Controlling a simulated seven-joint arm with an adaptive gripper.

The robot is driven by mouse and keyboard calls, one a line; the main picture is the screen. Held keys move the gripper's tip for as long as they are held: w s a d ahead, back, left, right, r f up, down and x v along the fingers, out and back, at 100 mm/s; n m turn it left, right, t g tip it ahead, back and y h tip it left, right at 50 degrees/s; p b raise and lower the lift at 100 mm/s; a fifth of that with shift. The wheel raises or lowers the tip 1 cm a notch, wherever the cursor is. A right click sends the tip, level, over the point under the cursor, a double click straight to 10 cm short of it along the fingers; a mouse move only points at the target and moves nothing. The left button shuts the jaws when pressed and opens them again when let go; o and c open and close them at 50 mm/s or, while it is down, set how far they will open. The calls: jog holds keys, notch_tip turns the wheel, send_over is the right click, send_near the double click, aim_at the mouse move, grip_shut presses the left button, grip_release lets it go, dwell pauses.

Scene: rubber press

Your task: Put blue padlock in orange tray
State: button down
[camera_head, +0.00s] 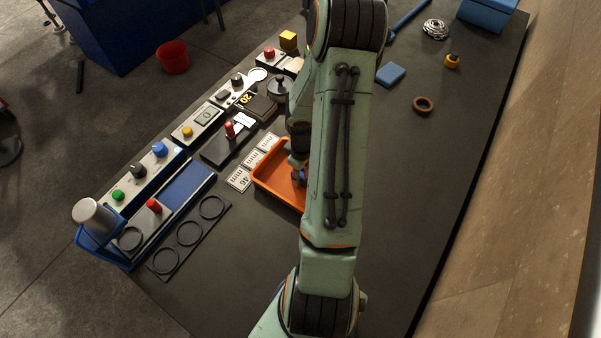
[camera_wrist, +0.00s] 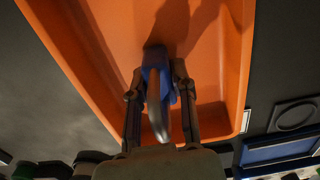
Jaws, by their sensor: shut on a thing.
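The orange tray (camera_head: 273,177) lies on the dark table, partly hidden behind my arm in the head view. It fills much of the wrist view (camera_wrist: 215,30). My gripper (camera_wrist: 160,92) is over the tray, with its fingers pointing into it. It is shut on the blue padlock (camera_wrist: 153,80), whose metal shackle points back toward my palm. In the head view only a small bit of my gripper (camera_head: 299,170) and of the blue padlock shows beside the arm. I cannot tell whether the padlock touches the tray floor.
Left of the tray stand control panels with buttons (camera_head: 140,170), a ring plate (camera_head: 188,234) and white label cards (camera_head: 252,160). A blue block (camera_head: 391,74), a brown ring (camera_head: 423,105) and a yellow roll (camera_head: 452,61) lie to the right. The table's right part is mostly clear.

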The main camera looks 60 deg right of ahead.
jog(key=shift+f, duration=0.1)
jog(key=c, duration=0.9)
grip_release()
jog(key=shift+c, duration=0.2)
notch_tip(320, 180, up, 12)
jog(key=shift+r, duration=0.15)
jog(key=w+a+r, duration=0.2)
jog(key=a+r, duration=0.3)
jog(key=a, duration=0.3)
jog(key=s+a+r, duration=0.3)
jog(key=s+a, duration=0.1)
jog(key=a, duration=0.5)
jog(key=s+a+r+n, duration=0.1)
jog(key=s+a+r, duration=0.2)
jog(key=a, duration=0.5)
jog(key=shift+s+a+y, duration=0.35)
jog(key=shift+s+y, duration=0.05)
jog(key=shift+s, duration=0.3)
